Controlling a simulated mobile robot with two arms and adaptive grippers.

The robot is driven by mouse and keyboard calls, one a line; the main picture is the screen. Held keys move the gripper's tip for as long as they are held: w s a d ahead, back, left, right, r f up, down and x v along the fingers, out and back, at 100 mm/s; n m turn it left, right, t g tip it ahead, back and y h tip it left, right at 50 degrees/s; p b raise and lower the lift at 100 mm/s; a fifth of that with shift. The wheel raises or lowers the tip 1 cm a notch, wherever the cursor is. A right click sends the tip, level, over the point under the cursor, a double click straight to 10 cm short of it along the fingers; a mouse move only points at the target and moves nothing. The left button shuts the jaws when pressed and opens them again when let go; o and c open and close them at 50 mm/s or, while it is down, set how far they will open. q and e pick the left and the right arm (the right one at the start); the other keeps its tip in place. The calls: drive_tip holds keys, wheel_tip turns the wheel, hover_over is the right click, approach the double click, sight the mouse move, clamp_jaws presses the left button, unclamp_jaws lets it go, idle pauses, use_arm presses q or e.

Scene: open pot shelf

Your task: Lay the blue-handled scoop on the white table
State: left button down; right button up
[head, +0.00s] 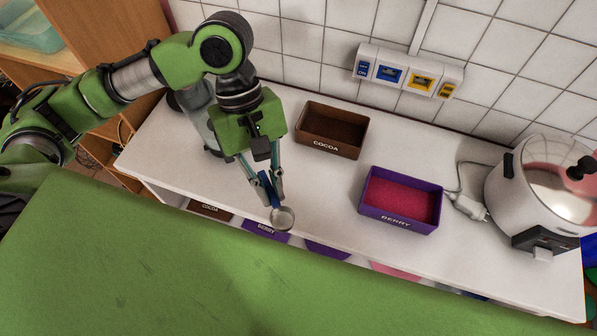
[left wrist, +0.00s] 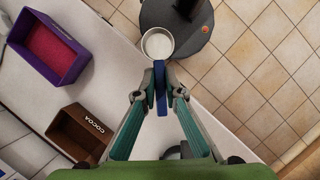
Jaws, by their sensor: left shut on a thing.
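The scoop has a blue handle (head: 266,186) and a round pale metal cup (head: 283,217). My left gripper (head: 270,194) is shut on the handle, with the cup pointing away from the fingers. In the left wrist view the handle (left wrist: 160,92) lies between the teal fingers and the cup (left wrist: 157,44) shows beyond the tips. The white table (head: 300,185) runs along the tiled wall. The cup shows across the table's front edge in the head view and beside the edge in the left wrist view. My right gripper is not seen.
A brown COCOA box (head: 332,130) and a purple BERRY box (head: 400,200) with pink contents stand on the table. A white cooker (head: 541,190) stands at right. More labelled boxes sit below the top, including COCOA (head: 210,209).

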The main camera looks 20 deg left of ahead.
use_arm(q)
drive_tip(key=w+a+f, duration=0.1)
drive_tip(key=w+f, duration=0.1)
drive_tip(key=w, duration=0.2)
drive_tip(key=w+f+p, duration=0.1)
drive_tip(key=w+f, duration=0.2)
drive_tip(key=w, duration=0.1)
drive_tip(key=w+a+f, duration=0.1)
drive_tip(key=w+f, duration=0.2)
drive_tip(key=w, duration=0.1)
drive_tip(key=shift+a+f, duration=0.15)
drive_tip(key=shift+a, duration=0.15)
drive_tip(key=shift+w+a+f+p, duration=0.1)
drive_tip(key=shift+w+f+p, duration=0.2)
drive_tip(key=shift+f, duration=0.15)
wheel_tip(320, 180, down, 3)
drive_tip(key=shift+w+p, duration=0.15)
drive_tip(key=shift+p, duration=0.45)
drive_tip(key=shift+f, duration=0.3)
drive_tip(key=c, duration=2.5)
unclamp_jaws()
drive_tip(key=shift+f, duration=0.1)
drive_tip(key=shift+c, duration=0.2)
drive_tip(key=o, duration=0.4)
